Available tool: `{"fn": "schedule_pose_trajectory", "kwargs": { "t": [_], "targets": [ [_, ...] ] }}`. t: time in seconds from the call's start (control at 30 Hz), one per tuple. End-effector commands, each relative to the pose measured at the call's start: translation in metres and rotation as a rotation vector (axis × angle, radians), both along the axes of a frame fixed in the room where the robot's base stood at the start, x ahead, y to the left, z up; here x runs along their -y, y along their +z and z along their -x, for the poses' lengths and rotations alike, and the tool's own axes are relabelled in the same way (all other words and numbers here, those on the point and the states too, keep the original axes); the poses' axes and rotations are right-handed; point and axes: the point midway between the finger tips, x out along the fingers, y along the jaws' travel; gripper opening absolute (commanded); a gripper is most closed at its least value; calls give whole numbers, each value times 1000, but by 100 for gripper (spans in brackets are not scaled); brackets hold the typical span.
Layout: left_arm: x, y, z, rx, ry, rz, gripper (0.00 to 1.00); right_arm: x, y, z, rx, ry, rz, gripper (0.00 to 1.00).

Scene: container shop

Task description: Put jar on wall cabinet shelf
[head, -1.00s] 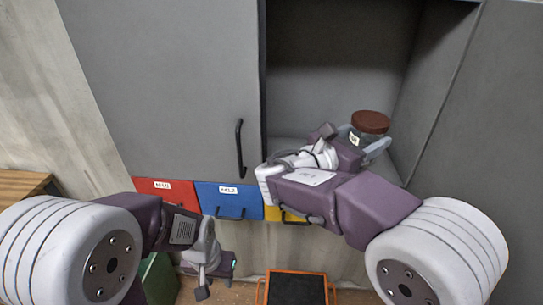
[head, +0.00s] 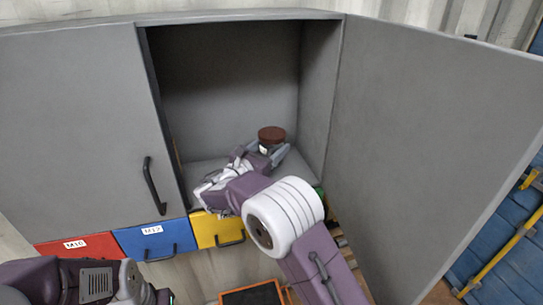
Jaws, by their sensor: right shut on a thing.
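The jar (head: 271,136) has a brown lid and a small white label. It is inside the open right compartment of the grey wall cabinet, over its shelf (head: 204,168). My right gripper (head: 270,152) is shut on the jar, with a finger on each side of it. My wrist hides the jar's lower part, so I cannot tell whether it touches the shelf. My left arm shows at the lower left; its gripper's fingers are not in view.
The right cabinet door (head: 430,130) stands wide open. The left door (head: 85,130) is closed. Red (head: 60,248), blue (head: 130,240) and yellow (head: 208,226) drawers sit below. An orange-framed dark item (head: 250,297) is low in front. The shelf left of the jar looks free.

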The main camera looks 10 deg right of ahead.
Motion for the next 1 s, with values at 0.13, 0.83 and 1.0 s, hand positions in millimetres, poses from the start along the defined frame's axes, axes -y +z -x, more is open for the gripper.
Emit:
{"fn": "schedule_pose_trajectory", "kwargs": {
  "t": [0.13, 0.83, 1.0],
  "targets": [
    [0, 7, 0, 0, 0, 0, 36, 0, -25, 0, -6, 0, 3, 3],
    [0, 5, 0, 0, 0, 0, 36, 0, -42, 1, -2, 0, 1, 84],
    [0, 6, 0, 0, 0, 0, 36, 0, -40, 1, -1, 0, 0, 84]
  ]
}}
